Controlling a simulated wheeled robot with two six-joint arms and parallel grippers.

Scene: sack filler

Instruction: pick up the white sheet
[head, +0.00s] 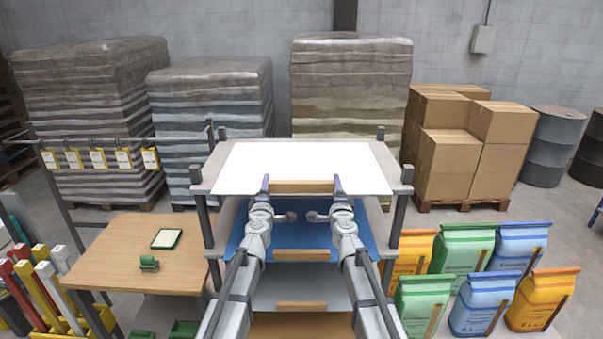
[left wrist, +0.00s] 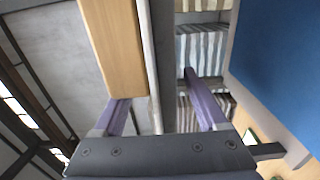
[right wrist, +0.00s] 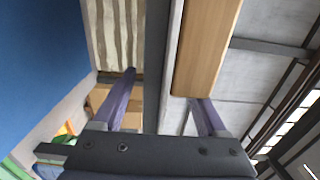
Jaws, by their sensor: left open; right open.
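The white sheet (head: 297,166) lies flat on the top shelf of a grey rack in the head view. A wooden strip (head: 301,187) runs along its near edge at the middle. My left gripper (head: 266,187) is open at the sheet's near edge, at the left end of the strip. My right gripper (head: 337,187) is open at the right end. In the left wrist view a thin pale edge (left wrist: 148,60) passes between the fingers, with the wooden strip (left wrist: 115,45) beside it. The right wrist view shows the strip (right wrist: 207,45) too. Whether the fingers touch the sheet is unclear.
Lower shelves hold a blue sheet (head: 297,241) and others with wooden strips. A wooden table (head: 135,250) stands left, coloured sacks (head: 487,303) stand right. Wrapped pallets (head: 351,85) and cardboard boxes (head: 447,165) stand behind. Rack posts (head: 398,215) flank my arms.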

